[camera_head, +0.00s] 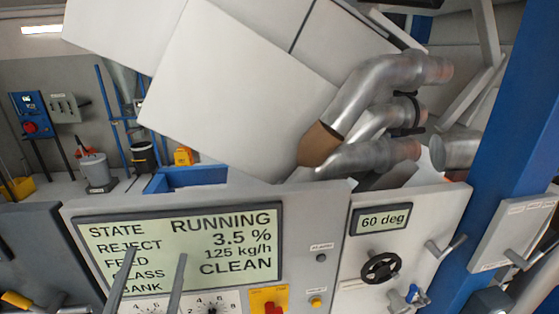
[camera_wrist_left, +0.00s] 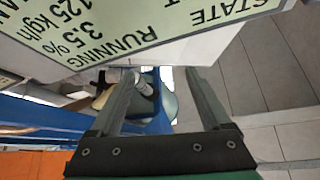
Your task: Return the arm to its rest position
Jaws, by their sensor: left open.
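My left gripper (camera_head: 156,256) rises from the bottom left of the head view, in front of the display panel (camera_head: 268,285). Its two thin grey fingers are apart and nothing is between them. In the left wrist view, the open fingers of the left gripper (camera_wrist_left: 157,74) point away from the camera, with a blue and white structure in the distance beyond the gap. The display reads RUNNING, 3.5 %, 125 kg/h and CLEAN, and it shows upside down in the wrist view (camera_wrist_left: 120,30). My right gripper is in neither view.
A cabinet with a "60 deg" readout (camera_head: 382,219) and a black handwheel (camera_head: 381,267) stands right of the panel. A red-and-yellow switch (camera_head: 270,300) sits below the display. Metal pipes (camera_head: 375,90) and a blue post (camera_head: 515,140) are at the right.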

